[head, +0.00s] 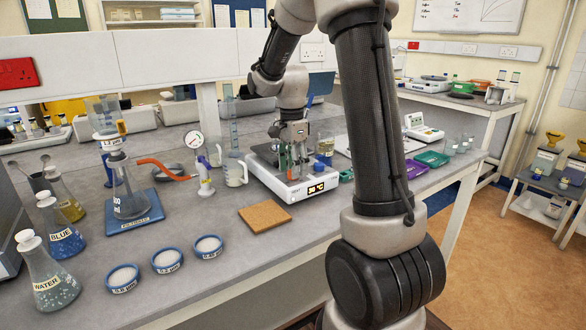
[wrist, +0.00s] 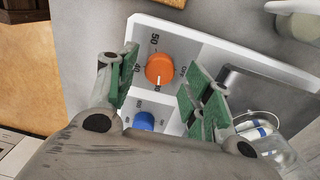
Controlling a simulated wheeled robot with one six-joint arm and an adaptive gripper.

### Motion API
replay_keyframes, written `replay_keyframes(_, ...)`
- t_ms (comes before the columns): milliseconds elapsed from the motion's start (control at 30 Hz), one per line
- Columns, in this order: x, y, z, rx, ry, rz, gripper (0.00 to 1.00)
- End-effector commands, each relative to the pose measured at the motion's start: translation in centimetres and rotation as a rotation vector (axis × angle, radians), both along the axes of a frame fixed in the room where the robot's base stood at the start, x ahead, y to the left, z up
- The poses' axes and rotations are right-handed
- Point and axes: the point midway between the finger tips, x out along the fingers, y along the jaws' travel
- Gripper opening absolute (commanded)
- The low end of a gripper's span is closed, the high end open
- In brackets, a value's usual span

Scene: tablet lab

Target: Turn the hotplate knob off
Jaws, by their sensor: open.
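The white hotplate (head: 300,188) stands on the grey bench, with a small lit display on its front that is too small to read surely. In the wrist view its panel (wrist: 195,45) carries an orange knob (wrist: 160,69) with a numbered scale and a blue knob (wrist: 143,121). A white mark on the orange knob points to the bottom of the picture. My gripper (wrist: 158,66) is open, its green-padded fingers on either side of the orange knob, with gaps visible; I cannot tell its height. In the head view my gripper (head: 291,160) is over the hotplate's front.
A brown square board (head: 265,218) lies in front of the hotplate. A beaker (head: 234,173) and a stand with a round gauge (head: 203,165) are to its left. Green and purple trays are farther right.

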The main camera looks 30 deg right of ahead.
Motion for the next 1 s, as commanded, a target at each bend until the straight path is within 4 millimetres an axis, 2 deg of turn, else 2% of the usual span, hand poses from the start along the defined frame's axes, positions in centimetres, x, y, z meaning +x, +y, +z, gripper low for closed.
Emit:
replay_keyframes(133, -0.04, 0.00, -0.83, 0.000, 0.000, 0.001, 0.51)
replay_keyframes(367, -0.05, 0.00, -0.88, 0.000, -0.001, 0.001, 0.51)
replay_keyframes(600, -0.05, 0.00, -0.86, 0.000, -0.001, 0.001, 0.07)
replay_keyframes(633, -0.05, 0.00, -0.86, 0.000, -0.001, 0.001, 0.05)
replay_keyframes(1000, -0.01, 0.01, -0.84, 0.000, -0.001, 0.051, 0.05)
